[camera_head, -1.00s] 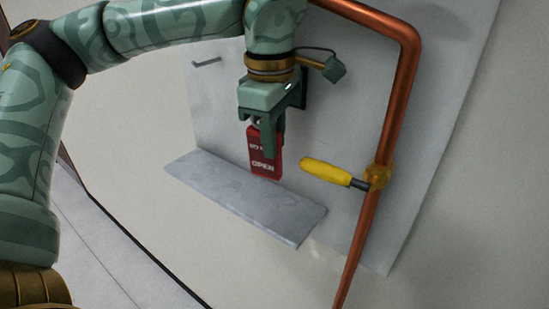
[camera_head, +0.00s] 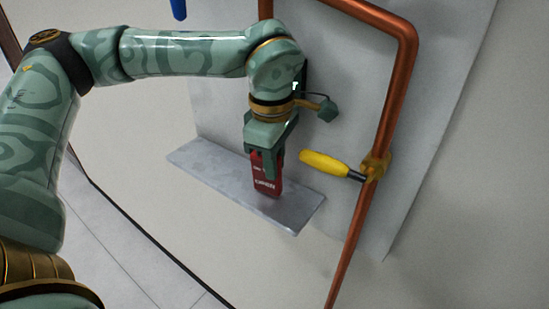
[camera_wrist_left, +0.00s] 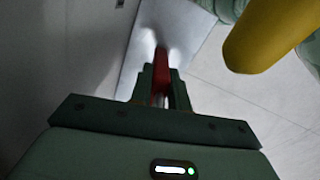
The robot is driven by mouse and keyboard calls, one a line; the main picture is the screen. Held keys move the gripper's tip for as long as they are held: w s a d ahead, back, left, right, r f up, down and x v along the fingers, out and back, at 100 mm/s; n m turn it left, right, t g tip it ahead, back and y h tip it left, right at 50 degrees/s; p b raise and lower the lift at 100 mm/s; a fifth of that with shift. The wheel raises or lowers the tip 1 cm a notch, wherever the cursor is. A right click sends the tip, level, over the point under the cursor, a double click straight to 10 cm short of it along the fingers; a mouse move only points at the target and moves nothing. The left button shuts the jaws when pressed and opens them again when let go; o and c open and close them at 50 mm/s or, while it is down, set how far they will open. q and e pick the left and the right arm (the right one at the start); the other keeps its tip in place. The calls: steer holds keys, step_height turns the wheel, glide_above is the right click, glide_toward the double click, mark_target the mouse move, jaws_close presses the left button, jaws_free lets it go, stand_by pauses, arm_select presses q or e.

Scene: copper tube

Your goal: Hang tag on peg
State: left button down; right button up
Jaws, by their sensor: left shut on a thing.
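The red tag (camera_head: 267,187) with white lettering, "OPEN" on it, hangs upright below my left gripper (camera_head: 265,162). The fingers are shut on its upper part and hide that part. The tag's lower end is in front of or at the shelf; I cannot tell whether it touches. In the left wrist view the tag (camera_wrist_left: 161,62) is a narrow red edge between the fingers (camera_wrist_left: 160,82). The peg is not visible now; my left arm covers the part of the panel where a small peg showed earlier. My right gripper is not in view.
A grey shelf (camera_head: 207,168) juts from the pale back panel (camera_head: 350,75). A copper tube (camera_head: 397,92) with a yellow-handled valve (camera_head: 325,163) stands right of the gripper. The yellow handle (camera_wrist_left: 268,35) also shows in the wrist view. A blue object (camera_head: 179,9) is at the top edge.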

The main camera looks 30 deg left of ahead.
arm_select(q)
steer(key=c, duration=1.3)
jaws_free()
steer(key=shift+f, duration=0.1)
steer(key=shift+c, duration=0.2)
step_height(320, 180, up, 5)
steer(key=shift+r+b, duration=0.1)
steer(key=shift+b, duration=0.95)
step_height(320, 180, up, 11)
steer(key=s, duration=0.1)
steer(key=shift+p, duration=0.3)
